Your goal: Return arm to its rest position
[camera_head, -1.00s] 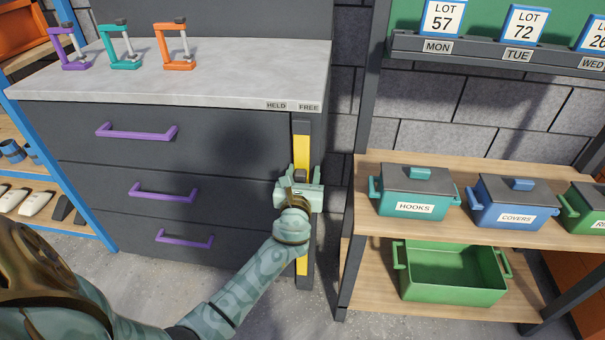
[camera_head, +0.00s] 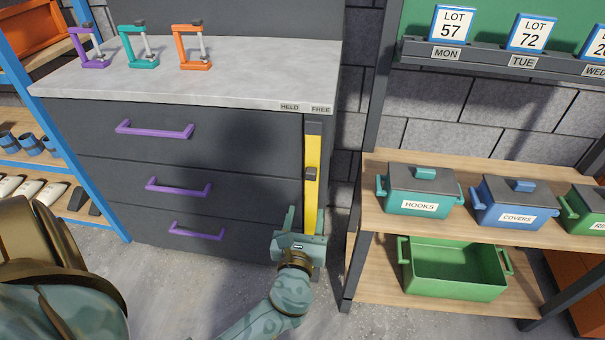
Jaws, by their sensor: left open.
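My left gripper (camera_head: 306,222) is in front of the lower right edge of the grey drawer cabinet (camera_head: 225,212). Its fingers are apart with nothing seen between them. It is below a dark slider knob (camera_head: 311,173) on a yellow vertical strip (camera_head: 312,205), and apart from that knob. The strip runs beneath the labels HELD and FREE (camera_head: 320,109). My left arm (camera_head: 262,322) reaches in from the bottom of the view. My right gripper is not in view.
Three clamps, purple (camera_head: 88,50), teal (camera_head: 140,48) and orange (camera_head: 191,47), stand on the worktop (camera_head: 240,73). The drawers are shut. A wooden shelf (camera_head: 375,215) to the right holds lidded pots and an open green bin (camera_head: 455,275). Bare floor (camera_head: 180,275) lies in front.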

